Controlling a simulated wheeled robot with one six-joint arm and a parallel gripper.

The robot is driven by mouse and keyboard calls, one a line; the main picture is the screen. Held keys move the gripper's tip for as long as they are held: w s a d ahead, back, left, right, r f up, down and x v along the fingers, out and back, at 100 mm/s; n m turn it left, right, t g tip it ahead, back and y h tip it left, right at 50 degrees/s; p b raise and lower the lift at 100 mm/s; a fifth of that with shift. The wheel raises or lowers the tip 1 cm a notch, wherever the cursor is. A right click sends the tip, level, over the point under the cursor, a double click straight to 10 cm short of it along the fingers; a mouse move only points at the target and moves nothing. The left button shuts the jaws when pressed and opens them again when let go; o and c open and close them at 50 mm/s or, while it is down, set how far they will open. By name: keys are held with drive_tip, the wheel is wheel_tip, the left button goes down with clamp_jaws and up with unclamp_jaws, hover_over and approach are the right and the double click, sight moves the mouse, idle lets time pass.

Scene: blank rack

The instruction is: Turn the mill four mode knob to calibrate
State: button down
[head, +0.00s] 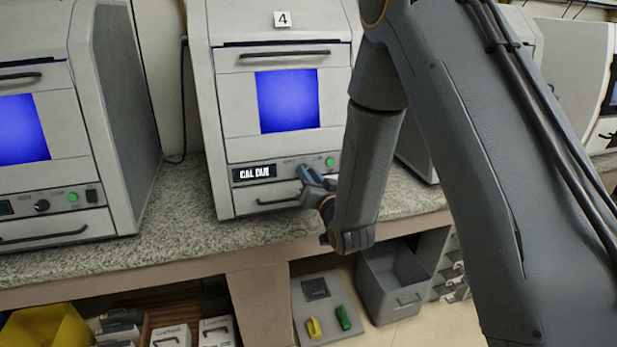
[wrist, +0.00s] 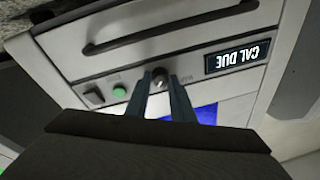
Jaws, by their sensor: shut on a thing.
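The mill labelled 4 (head: 222,95) stands on the counter in the middle of the head view. Its small display (head: 254,174) reads "CAL DUE"; the display also shows upside down in the wrist view (wrist: 237,56). My gripper (head: 308,177) is at the mill's lower front panel. In the wrist view its two fingers (wrist: 167,85) are shut on the mode knob (wrist: 160,78), one on each side. The fingers and arm hide the knob in the head view. The knob's pointer setting cannot be read.
A green button (head: 330,161) and a dark switch are beside the knob. A drawer handle (head: 278,200) lies just below. Another mill (head: 40,150) stands to the left. A grey bin (head: 388,285) and a yellow bin (head: 42,328) are under the counter (head: 180,218).

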drive_tip(key=n+g+y, duration=0.1)
drive_tip(key=n, duration=0.4)
drive_tip(key=shift+d+r+b, duration=0.1)
drive_tip(key=shift+b, duration=0.3)
drive_tip(key=shift+r+n+g+y+b, duration=0.1)
drive_tip(key=shift+n+g+y+b, duration=0.25)
drive_tip(key=shift+n, duration=1.85)
drive_tip(key=c, duration=1.5)
unclamp_jaws()
drive_tip(key=shift+c, duration=0.2)
drive_tip(key=b+v, duration=0.1)
drive_tip(key=v, duration=0.6)
drive_tip(key=shift+s+d, duration=0.15)
drive_tip(key=shift+s, duration=0.15)
